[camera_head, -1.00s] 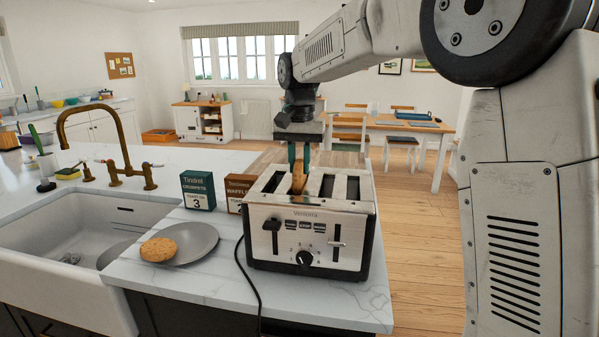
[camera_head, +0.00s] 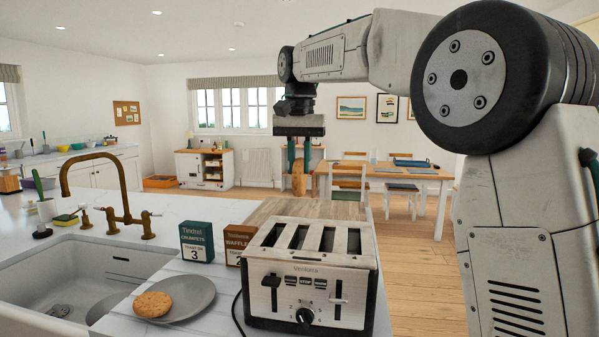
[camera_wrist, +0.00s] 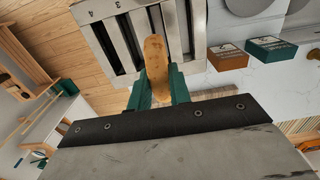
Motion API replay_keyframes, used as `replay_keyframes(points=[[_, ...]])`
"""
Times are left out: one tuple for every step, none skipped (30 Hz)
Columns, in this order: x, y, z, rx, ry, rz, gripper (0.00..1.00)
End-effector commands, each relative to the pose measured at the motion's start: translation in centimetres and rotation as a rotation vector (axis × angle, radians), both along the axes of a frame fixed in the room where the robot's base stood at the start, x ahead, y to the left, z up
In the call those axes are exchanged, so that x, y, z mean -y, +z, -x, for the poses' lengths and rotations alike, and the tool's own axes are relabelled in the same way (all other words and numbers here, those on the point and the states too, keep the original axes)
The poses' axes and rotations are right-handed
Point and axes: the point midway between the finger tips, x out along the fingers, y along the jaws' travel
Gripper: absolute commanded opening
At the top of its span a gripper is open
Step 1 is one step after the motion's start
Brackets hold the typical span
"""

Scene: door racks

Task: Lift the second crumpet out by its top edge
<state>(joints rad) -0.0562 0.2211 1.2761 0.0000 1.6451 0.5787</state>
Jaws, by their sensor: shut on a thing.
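My gripper (camera_head: 298,166) is shut on a browned crumpet (camera_head: 299,182) and holds it upright above the toaster, clear of the slots. In the wrist view the crumpet (camera_wrist: 156,62) hangs between the green fingers (camera_wrist: 157,88). The steel toaster (camera_head: 306,296) stands on the counter with its long slots facing up; no bread shows in them from the head view. Another crumpet (camera_head: 153,304) lies flat on the grey plate (camera_head: 195,297) left of the toaster.
A green crumpet box (camera_head: 196,242) and a brown waffle box (camera_head: 237,243) stand behind the plate. The sink (camera_head: 60,285) and brass tap (camera_head: 126,190) are at left. A wooden board (camera_head: 310,209) lies behind the toaster. A black cord runs beside the toaster.

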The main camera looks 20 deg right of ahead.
Motion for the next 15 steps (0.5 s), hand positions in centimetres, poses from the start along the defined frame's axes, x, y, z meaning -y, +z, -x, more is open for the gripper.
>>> replay_keyframes(points=[[0.0, 0.4, 0.0, 0.002, 0.0, 0.0, 0.0], [0.0, 0.7, -0.1, 0.003, 0.0, -0.001, 0.0], [0.0, 1.0, -0.1, 0.002, 0.0, 0.0, 0.0], [0.0, 1.2, 0.0, 0.001, 0.0, 0.0, 0.0], [0.0, 1.5, 0.0, 0.002, 0.0, 0.0, 0.0], [0.0, 1.8, -0.1, 0.003, 0.0, -0.001, 0.0], [0.0, 2.1, -0.1, 0.002, 0.0, 0.0, 0.0], [0.0, 2.3, 0.0, 0.002, 0.0, 0.0, 0.0], [0.0, 2.6, 0.0, 0.002, 0.0, 0.0, 0.0], [0.0, 2.9, 0.0, 0.002, 0.0, 0.0, 0.0], [0.0, 3.1, -0.1, 0.002, 0.0, 0.0, 0.0], [0.0, 3.4, -0.1, 0.002, 0.0, 0.0, 0.0], [0.0, 3.7, -0.1, 0.002, 0.0, 0.0, 0.0], [0.0, 3.9, -0.1, 0.001, 0.0, 0.0, 0.0], [0.0, 4.1, -0.1, 0.001, 0.0, 0.0, 0.0]])
